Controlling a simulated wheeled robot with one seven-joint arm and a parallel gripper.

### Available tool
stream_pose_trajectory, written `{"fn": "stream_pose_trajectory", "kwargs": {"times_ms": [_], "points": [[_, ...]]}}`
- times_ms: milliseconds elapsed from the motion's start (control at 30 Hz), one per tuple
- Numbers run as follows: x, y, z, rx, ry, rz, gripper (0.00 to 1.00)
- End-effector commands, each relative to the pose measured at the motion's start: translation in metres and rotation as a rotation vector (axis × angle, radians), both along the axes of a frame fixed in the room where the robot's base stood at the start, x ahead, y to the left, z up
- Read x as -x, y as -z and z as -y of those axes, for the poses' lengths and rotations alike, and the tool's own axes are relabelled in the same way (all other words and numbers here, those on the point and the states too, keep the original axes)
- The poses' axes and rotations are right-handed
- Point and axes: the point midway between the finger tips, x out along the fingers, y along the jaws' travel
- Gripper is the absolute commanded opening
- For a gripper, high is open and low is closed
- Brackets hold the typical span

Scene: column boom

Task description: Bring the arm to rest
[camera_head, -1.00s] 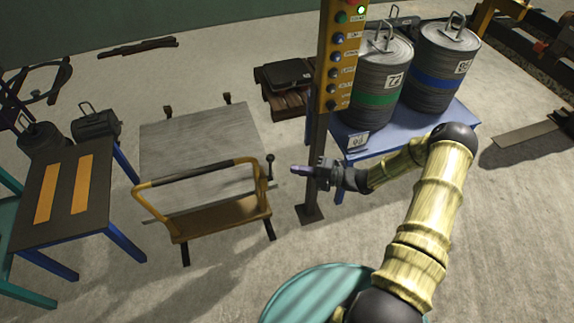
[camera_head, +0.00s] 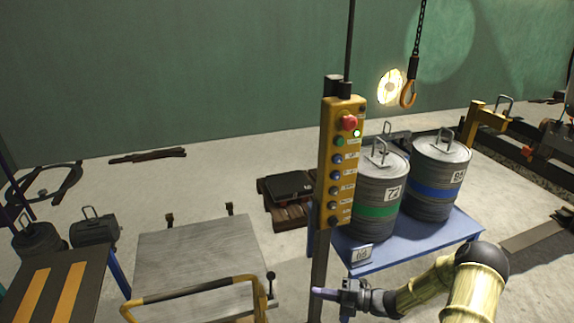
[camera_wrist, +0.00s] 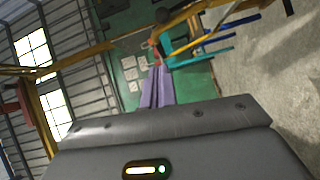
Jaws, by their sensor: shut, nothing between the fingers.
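My gripper (camera_head: 318,292) is shut and empty, its purple fingers pointing left, just in front of the post under the yellow control box. My arm's straw-coloured links come in from the lower right. In the wrist view the purple fingers (camera_wrist: 157,86) lie together with nothing between them. The yellow control box (camera_head: 341,160) has a red knob, a lit green lamp and a column of buttons. The blue table (camera_head: 425,245) stands behind and right of my gripper, bearing a green-banded drum (camera_head: 376,190) and a blue-banded drum (camera_head: 437,180).
A grey-topped cart (camera_head: 195,260) with a yellow-black handle stands left of the post. A dark table (camera_head: 20,290) with orange stripes is at lower left. An orange hook (camera_head: 408,93) hangs from a chain above the drums. Floor behind the cart is mostly clear.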

Motion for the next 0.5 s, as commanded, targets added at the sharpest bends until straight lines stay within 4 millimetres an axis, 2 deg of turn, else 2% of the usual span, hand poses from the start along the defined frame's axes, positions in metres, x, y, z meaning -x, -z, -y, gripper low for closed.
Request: {"fn": "stream_pose_trajectory", "kwargs": {"times_ms": [167, 300, 500], "points": [[0.015, -0.017, -0.013, 0.131, -0.12, 0.112, 0.0], [0.04, -0.038, -0.026, 0.325, -0.324, 0.311, 0.0], [0.079, -0.07, -0.032, 0.576, -0.667, 0.654, 0.0]]}}
